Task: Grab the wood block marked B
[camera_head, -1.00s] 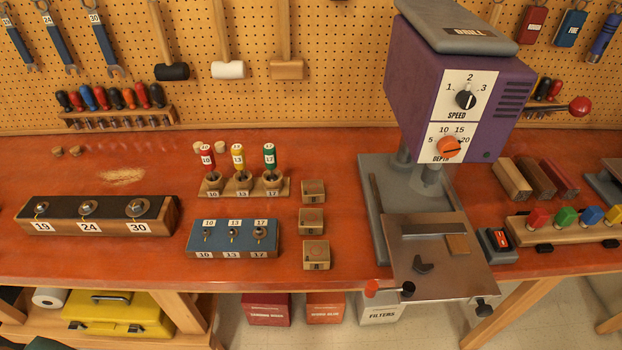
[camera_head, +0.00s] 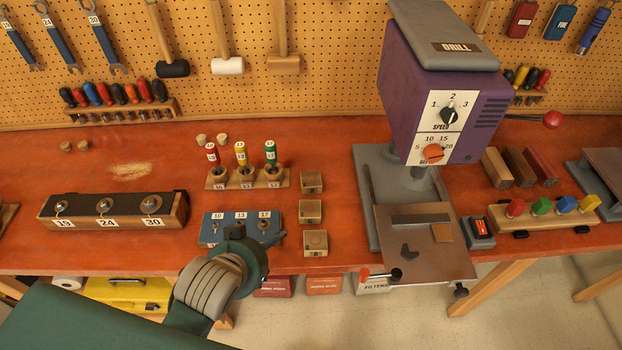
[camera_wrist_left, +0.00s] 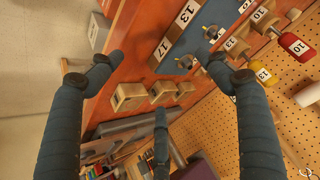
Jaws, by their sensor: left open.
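Three small wood blocks stand in a column on the red-brown bench: a far one (camera_head: 312,182), a middle one (camera_head: 310,211) and a near one (camera_head: 315,243). Their markings are too small to read now, so I cannot tell which is B. My left gripper (camera_head: 266,255) is open and empty, at the bench's front edge, left of and nearer than the near block, over part of the blue socket block. In the left wrist view the near block (camera_wrist_left: 130,97), middle block (camera_wrist_left: 163,91) and far block (camera_wrist_left: 185,88) lie beyond the spread fingers. My right gripper is out of view.
A blue block with numbered pegs (camera_head: 212,229) sits left of the wood blocks. Numbered screwdrivers in a wooden stand (camera_head: 275,182) are behind it. A purple drill press (camera_head: 440,90) with a grey base stands to the right. Bare bench lies between blocks and drill.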

